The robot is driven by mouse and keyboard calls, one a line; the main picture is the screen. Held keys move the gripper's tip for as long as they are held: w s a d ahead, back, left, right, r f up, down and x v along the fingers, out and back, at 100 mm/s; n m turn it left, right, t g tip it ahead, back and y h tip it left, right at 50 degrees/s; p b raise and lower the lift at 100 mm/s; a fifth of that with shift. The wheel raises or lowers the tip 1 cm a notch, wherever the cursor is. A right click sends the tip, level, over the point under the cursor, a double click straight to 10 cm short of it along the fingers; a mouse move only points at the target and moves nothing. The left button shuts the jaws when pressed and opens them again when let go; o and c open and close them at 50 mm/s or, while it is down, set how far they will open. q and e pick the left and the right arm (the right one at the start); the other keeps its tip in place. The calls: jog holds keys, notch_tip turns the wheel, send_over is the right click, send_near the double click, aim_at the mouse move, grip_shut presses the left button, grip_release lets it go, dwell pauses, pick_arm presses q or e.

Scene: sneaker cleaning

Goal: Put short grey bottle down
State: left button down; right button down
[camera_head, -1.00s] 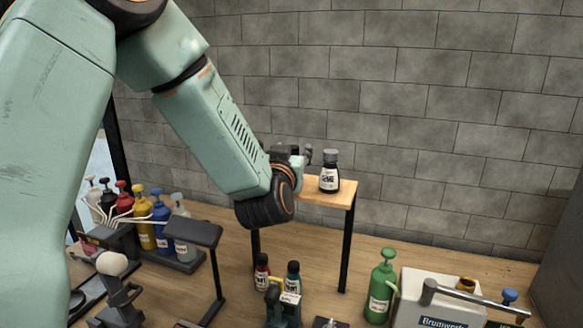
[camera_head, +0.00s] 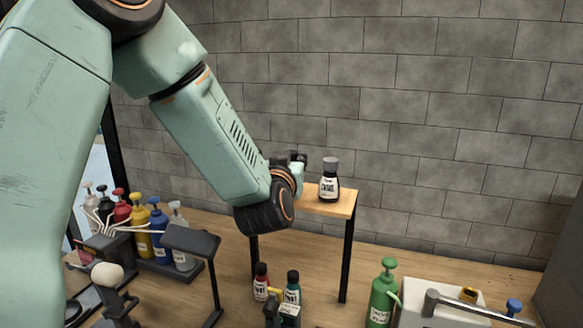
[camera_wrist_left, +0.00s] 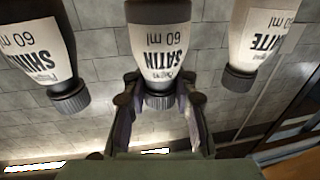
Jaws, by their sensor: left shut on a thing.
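In the left wrist view, a short bottle labelled SATIN 60 ml (camera_wrist_left: 158,45) with a grey cap appears upside down between my left gripper's fingers (camera_wrist_left: 160,101). The gripper is shut on it near the cap. A dark bottle with a white label and grey cap (camera_head: 329,182) stands upright on the table, right of the gripper. My right gripper is not in view.
Labelled bottles flank the held one in the wrist view: SHINE (camera_wrist_left: 38,50) and WHITE (camera_wrist_left: 255,40). A green pump bottle (camera_head: 383,296) is at right; several coloured pump bottles stand left.

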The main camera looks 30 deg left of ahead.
pick_arm(q)
notch_tip(320, 180, up, 9)
jog(key=shift+s+r+p, duration=0.1)
jog(key=shift+r+p, duration=0.1)
jog(key=shift+p, duration=0.1)
jog(key=shift+d+r, duration=0.1)
jog(key=shift+r, duration=0.05)
jog(key=shift+s, duration=0.2)
